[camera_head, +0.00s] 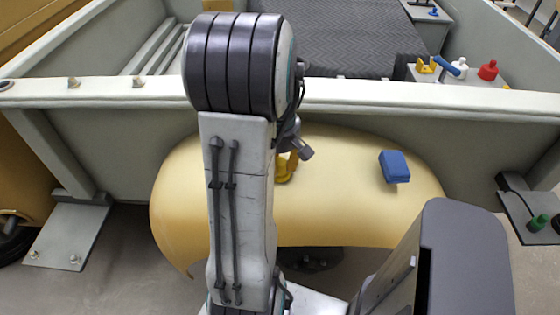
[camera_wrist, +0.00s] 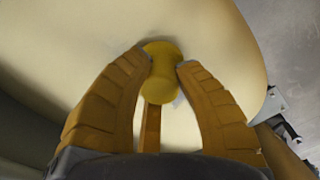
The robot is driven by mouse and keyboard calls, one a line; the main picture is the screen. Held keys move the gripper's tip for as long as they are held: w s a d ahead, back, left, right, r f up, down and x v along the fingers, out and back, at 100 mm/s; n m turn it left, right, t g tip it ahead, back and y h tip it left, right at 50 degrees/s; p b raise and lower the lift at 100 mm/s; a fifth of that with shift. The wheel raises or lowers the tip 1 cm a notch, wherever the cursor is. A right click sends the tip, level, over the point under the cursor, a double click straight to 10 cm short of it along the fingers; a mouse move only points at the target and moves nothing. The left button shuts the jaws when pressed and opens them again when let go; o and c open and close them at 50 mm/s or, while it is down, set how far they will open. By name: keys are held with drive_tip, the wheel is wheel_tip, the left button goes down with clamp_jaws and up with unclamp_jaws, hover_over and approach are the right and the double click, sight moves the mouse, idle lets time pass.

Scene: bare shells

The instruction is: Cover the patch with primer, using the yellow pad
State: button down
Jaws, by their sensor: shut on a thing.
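My gripper (camera_wrist: 165,62) has its two orange fingers closed around the yellow pad (camera_wrist: 159,72), which has a rounded knob-like top. The pad is over the cream curved panel (camera_wrist: 60,50); I cannot tell whether it touches it. In the head view the pad (camera_head: 282,170) shows only partly beside my arm, over the same panel (camera_head: 350,215). A small greyish sliver (camera_wrist: 180,102) shows just beside the pad in the wrist view and may be part of the patch. Most of that spot is hidden by the pad and fingers.
A blue block (camera_head: 395,166) rests on the panel to the right. A pale rail (camera_head: 400,100) runs behind it. Beyond it, a ledge holds a yellow item (camera_head: 427,65), a white bottle (camera_head: 460,66) and a red bottle (camera_head: 488,71). A green item (camera_head: 540,222) is at far right.

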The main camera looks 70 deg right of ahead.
drive_tip(key=shift+w+a+f, duration=0.1)
drive_tip(key=shift+a, duration=0.05)
drive_tip(key=shift+w+a, duration=0.15)
drive_tip(key=shift+w, duration=0.4)
drive_tip(key=shift+w+a, duration=0.15)
drive_tip(key=shift+w, duration=0.35)
drive_tip(key=shift+w+d+p, duration=0.35)
drive_tip(key=shift+d, duration=0.7)
drive_tip(key=shift+w+d+p, duration=0.35)
drive_tip(key=shift+d+p, duration=0.05)
drive_tip(key=shift+d, duration=0.65)
drive_tip(key=shift+w+d+p, duration=0.35)
drive_tip(key=shift+d, duration=0.7)
drive_tip(key=shift+w+d+p, duration=0.2)
drive_tip(key=shift+d+p, duration=0.1)
drive_tip(key=shift+d, duration=0.25)
drive_tip(key=shift+w+d+p, duration=0.15)
drive_tip(key=shift+d+p, duration=0.15)
drive_tip(key=shift+d, duration=0.2)
drive_tip(key=shift+w+d+r, duration=0.1)
drive_tip(key=shift+d+r, duration=0.15)
drive_tip(key=shift+d, duration=0.05)
